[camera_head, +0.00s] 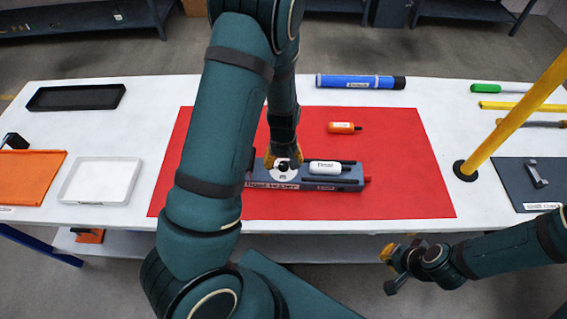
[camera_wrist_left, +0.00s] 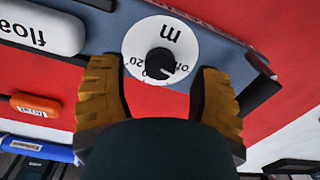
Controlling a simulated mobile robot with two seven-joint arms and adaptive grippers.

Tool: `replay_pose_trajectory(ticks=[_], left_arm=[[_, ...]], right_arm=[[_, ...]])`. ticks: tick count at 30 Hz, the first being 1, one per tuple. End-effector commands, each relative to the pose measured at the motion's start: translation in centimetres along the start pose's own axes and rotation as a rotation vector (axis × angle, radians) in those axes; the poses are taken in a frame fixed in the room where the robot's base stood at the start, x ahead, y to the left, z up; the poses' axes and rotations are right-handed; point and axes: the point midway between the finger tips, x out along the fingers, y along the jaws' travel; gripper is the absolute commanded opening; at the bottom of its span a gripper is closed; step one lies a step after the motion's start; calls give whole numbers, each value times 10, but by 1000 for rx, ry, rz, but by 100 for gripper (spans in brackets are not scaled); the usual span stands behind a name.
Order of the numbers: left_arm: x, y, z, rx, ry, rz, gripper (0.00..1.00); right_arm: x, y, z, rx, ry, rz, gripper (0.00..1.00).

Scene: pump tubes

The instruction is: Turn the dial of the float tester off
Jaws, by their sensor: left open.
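The grey-blue float tester (camera_head: 345,179) lies on the red mat, with a white float (camera_head: 325,167) on its top. Its dial, a white disc with a black knob, is at its left end, partly hidden by my gripper. In the left wrist view the dial (camera_wrist_left: 137,42) appears upside down; its small markings are hard to read, so I cannot tell the setting. My left gripper (camera_head: 284,158) is above the dial, open, with one finger on each side of the black knob (camera_wrist_left: 160,63) and gaps visible. My right gripper (camera_head: 400,262) is off the table's front edge; its jaw opening is unclear.
An orange float (camera_head: 345,127) lies behind the tester. A blue tube (camera_head: 350,81) lies at the back. A black tray (camera_head: 76,97), white tray (camera_head: 100,181) and orange tray (camera_head: 32,172) are left. A yellow post (camera_head: 510,122) stands right. The mat's right side is clear.

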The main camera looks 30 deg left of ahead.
Motion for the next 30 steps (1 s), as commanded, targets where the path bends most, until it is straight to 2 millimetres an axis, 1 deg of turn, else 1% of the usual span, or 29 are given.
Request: replay_pose_trajectory(ticks=[1, 9, 12, 15, 20, 30], left_arm=[[-10, 2, 0, 2, 3, 4, 64], [-66, 2, 0, 2, 4, 5, 64], [-82, 1, 0, 1, 3, 4, 64], [-93, 1, 0, 1, 2, 3, 64], [-102, 0, 0, 0, 1, 2, 64], [-102, 0, 0, -1, 0, 1, 64]], right_arm=[[0, 0, 0, 0, 0, 0, 0], [0, 0, 0, 0, 0, 0, 0], [0, 0, 0, 0, 0, 0, 0], [0, 0, 0, 0, 0, 0, 0], [0, 0, 0, 0, 0, 0, 0], [0, 0, 0, 0, 0, 0, 0]])
